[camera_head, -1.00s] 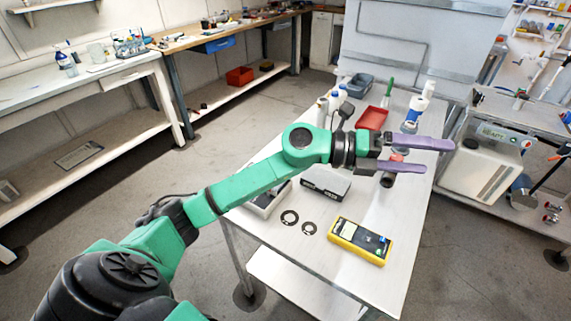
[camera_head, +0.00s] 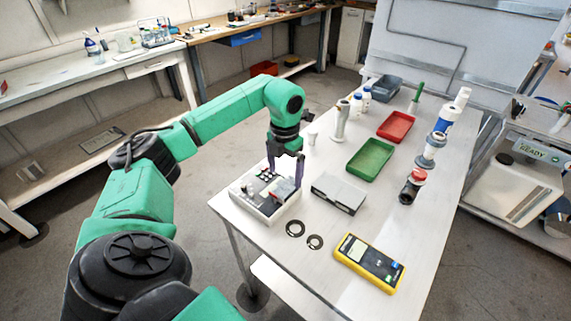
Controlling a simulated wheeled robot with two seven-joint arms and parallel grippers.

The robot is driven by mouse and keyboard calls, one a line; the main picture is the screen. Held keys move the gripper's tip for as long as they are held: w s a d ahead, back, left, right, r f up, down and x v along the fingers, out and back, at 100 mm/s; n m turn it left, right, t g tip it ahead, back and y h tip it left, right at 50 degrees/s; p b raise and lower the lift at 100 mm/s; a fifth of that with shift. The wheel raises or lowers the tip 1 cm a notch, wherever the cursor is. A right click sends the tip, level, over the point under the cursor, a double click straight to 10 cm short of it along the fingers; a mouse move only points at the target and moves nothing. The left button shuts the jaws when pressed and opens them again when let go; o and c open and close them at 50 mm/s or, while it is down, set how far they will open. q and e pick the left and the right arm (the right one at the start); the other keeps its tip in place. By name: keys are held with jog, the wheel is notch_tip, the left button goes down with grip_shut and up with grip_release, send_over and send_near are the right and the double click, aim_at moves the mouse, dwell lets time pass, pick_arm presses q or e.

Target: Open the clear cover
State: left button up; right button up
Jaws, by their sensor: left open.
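A white box-shaped device (camera_head: 253,204) with small knobs and parts on its top stands at the left edge of the table. A small grey and reddish part shows on its right half. The clear cover is too small or see-through to make out surely at this size. My left gripper (camera_head: 285,174) points down over the device, with its two purple fingers apart and their tips close to the top of it. I cannot tell whether they touch anything. My right gripper is not in view.
Bottles and a dark-and-red fitting (camera_head: 411,187) stand farther back and right.

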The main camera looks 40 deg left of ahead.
aim_at(285, 186)
pick_arm(q)
jog(key=shift+f, duration=1.45)
jog(key=c, duration=1.4)
jog(key=shift+d+r, duration=0.1)
